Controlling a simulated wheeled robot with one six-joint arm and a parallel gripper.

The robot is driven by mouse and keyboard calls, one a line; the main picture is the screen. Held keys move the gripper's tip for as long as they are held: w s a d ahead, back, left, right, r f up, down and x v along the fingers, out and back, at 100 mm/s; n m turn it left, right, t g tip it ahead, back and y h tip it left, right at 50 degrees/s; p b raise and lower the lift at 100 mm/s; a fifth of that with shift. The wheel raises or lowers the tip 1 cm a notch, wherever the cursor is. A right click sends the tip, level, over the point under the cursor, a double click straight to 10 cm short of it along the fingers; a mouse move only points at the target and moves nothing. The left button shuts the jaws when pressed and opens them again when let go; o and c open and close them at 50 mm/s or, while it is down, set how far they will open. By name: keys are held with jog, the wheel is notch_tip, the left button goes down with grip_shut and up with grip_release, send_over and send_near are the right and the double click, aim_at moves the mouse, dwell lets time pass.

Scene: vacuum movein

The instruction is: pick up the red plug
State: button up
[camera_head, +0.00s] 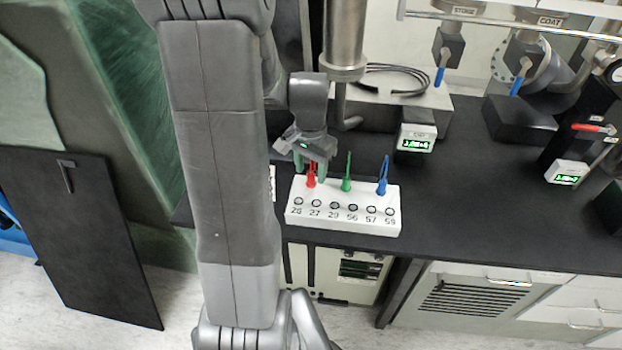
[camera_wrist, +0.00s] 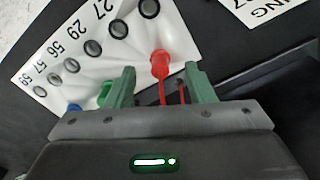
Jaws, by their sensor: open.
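The red plug (camera_head: 311,180) stands upright at the left of the back row on a white numbered block. In the wrist view the red plug (camera_wrist: 161,66) shows between the two green fingertips, with its thin red stem running down toward my gripper's body. My gripper (camera_head: 311,165) is open around the red plug, one finger on each side; it also shows in the wrist view (camera_wrist: 160,85). Gaps show between the plug and both fingers. The white block (camera_head: 343,225) has a front row of round holes with numbers below them.
A green plug (camera_head: 347,184) and a blue plug (camera_head: 382,188) stand to the right on the same block. Behind it are a metal pipe (camera_head: 344,40), a small display (camera_head: 416,138) and a black cable (camera_head: 395,80). The black bench top (camera_head: 450,215) is clear to the right.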

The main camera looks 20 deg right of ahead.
aim_at(311, 181)
jog(key=shift+f, duration=1.35)
jog(key=shift+c, duration=0.4)
jog(key=c, duration=0.9)
jog(key=shift+c, duration=0.2)
jog(key=shift+r, duration=0.1)
